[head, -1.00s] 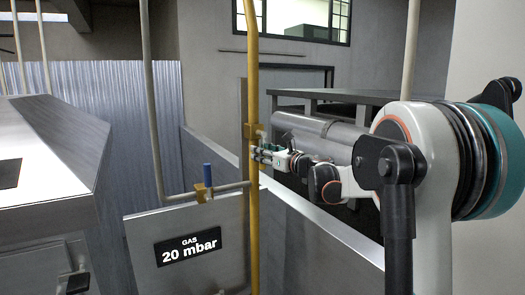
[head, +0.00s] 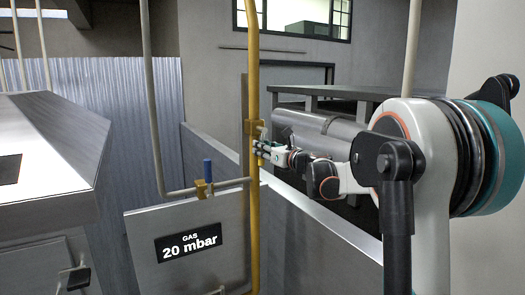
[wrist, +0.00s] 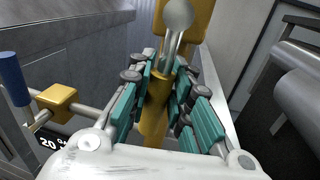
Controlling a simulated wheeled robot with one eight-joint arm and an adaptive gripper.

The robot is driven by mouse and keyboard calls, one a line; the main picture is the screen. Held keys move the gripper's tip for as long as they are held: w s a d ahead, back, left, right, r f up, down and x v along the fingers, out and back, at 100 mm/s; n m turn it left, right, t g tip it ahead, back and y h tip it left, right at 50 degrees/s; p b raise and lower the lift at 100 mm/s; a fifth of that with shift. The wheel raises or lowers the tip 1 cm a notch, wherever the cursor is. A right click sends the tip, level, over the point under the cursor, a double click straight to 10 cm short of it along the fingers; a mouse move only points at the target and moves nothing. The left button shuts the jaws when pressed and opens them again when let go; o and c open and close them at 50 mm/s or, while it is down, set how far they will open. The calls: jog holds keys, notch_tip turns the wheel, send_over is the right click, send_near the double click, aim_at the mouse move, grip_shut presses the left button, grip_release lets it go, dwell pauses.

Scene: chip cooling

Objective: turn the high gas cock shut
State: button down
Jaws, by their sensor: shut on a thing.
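The high gas cock has a brass body (head: 252,128) on the upright yellow pipe (head: 253,215) in the head view. In the wrist view its body (wrist: 185,22) is at the top, with a grey lever (wrist: 178,14) with a rounded end in front of it. My gripper (head: 259,148) is at the cock, just right of the pipe in the head view. In the wrist view my gripper (wrist: 165,72) has its teal-padded fingers closed around the lever's shaft. The fingers partly hide the shaft and the pipe behind. The lever's exact angle is hard to tell.
A lower cock with a blue handle (head: 208,171) sits on a grey side pipe (head: 180,194), left of the yellow pipe. A "20 mbar" gas sign (head: 190,245) is on the panel below. A metal cylinder (head: 318,130) lies close behind my wrist.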

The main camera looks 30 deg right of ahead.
jog(key=shift+s+a+r+m+t+h+b, duration=0.1)
jog(key=shift+a+r+m+t+b, duration=0.15)
jog(key=shift+a+m+b, duration=0.9)
jog(key=shift+a+r+m+t+h+b, duration=0.1)
jog(key=shift+a+r+m+t+b, duration=0.3)
jog(key=shift+m, duration=1.4)
jog(key=shift+s+a+r+m+t+h+b, duration=0.15)
jog(key=shift+a+m+b, duration=0.35)
jog(key=shift+m+b, duration=0.7)
jog(key=shift+w+m, duration=0.1)
jog(key=shift+m, duration=0.25)
jog(key=c, duration=1.5)
grip_release()
jog(key=shift+r, duration=0.1)
jog(key=shift+o, duration=0.2)
jog(key=v, duration=1.2)
